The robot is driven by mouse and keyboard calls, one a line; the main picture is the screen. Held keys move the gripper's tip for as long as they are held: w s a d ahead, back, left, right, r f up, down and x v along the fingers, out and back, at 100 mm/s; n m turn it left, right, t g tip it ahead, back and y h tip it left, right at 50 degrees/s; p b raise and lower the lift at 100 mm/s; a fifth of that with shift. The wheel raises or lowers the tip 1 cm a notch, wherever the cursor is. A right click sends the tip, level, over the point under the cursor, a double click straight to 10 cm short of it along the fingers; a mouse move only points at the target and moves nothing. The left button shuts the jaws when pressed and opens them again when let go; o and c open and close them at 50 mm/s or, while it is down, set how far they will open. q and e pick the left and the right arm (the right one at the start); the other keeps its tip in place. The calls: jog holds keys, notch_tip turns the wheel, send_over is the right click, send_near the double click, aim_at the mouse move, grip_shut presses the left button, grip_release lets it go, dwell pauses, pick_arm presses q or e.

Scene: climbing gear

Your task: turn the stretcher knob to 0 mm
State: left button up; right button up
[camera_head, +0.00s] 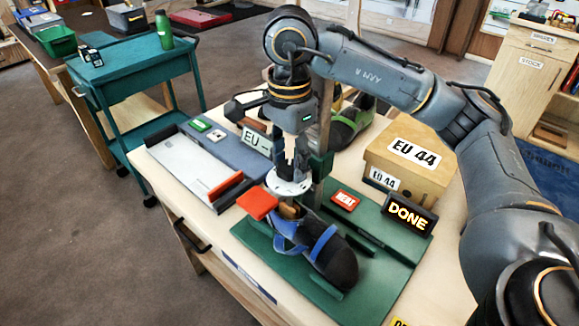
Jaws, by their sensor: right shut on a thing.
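The stretcher (275,258) is a green base on the table, with a post behind the shoe. A blue and black climbing shoe (335,258) is on it. A white dial disc (289,187) sits above the shoe's heel end. My right gripper (290,168) points straight down onto this disc from above and is shut on the knob at its centre. The fingers hide most of the knob, and the dial marks are too small to read. My left gripper is not in view.
A red HEAT panel (344,200) and a lit DONE sign (410,216) stand right of the shoe. An orange-red block (257,203) is left of the dial. An EU 44 box (410,160) stands behind. A grey measuring device (190,165) lies left.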

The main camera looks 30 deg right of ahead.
aim_at(289, 166)
jog(key=shift+f+n+b, duration=0.15)
jog(key=shift+n+b, duration=0.2)
jog(key=shift+n, duration=0.55)
jog(key=o, duration=0.8)
jog(key=shift+o, duration=0.2)
jog(key=shift+r, duration=0.2)
notch_tip(289, 166, up, 12)
jog(key=shift+f, duration=0.1)
